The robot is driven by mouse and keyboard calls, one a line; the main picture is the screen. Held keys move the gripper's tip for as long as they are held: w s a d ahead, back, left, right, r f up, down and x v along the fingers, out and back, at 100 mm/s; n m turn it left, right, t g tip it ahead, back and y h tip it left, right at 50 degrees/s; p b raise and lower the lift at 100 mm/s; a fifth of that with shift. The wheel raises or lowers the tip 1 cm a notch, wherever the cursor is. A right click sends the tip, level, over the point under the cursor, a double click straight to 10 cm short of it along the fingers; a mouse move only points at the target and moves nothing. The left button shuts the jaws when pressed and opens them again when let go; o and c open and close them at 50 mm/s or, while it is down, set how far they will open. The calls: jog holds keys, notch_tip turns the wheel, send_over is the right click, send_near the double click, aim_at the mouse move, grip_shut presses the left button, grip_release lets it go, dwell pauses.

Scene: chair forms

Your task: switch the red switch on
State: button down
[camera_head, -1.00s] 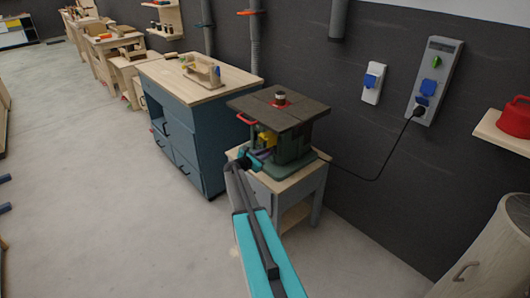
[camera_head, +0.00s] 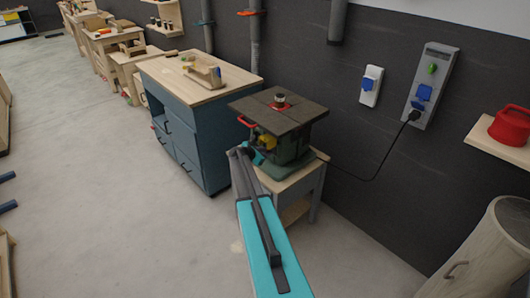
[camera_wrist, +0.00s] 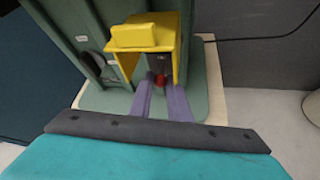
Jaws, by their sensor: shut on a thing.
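The red switch (camera_wrist: 160,79) is a small red knob inside a yellow housing (camera_wrist: 175,36) on the green machine (camera_head: 292,148). The housing's yellow cover stands raised above it. In the wrist view, my gripper (camera_wrist: 161,86) reaches into the housing, its two purple-grey fingers on either side of the red knob and shut on it. The fingertips partly hide the knob. In the head view, my arm reaches to the machine's front left, and the yellow housing (camera_head: 265,144) shows just above it; the knob cannot be made out there.
The machine has a dark flat top (camera_head: 300,117) above the housing and stands on a small wooden stand (camera_head: 290,182). A blue workbench (camera_head: 200,140) is close on the left. A black cable (camera_head: 383,165) runs to a wall socket. Open floor lies in front.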

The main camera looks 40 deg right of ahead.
jog(key=shift+d+r, duration=0.1)
jog(key=shift+d, duration=0.1)
jog(key=c, duration=1.7)
grip_release()
jog(key=shift+a, duration=0.25)
jog(key=shift+p+v, duration=0.35)
jog(key=shift+v, duration=3.45)
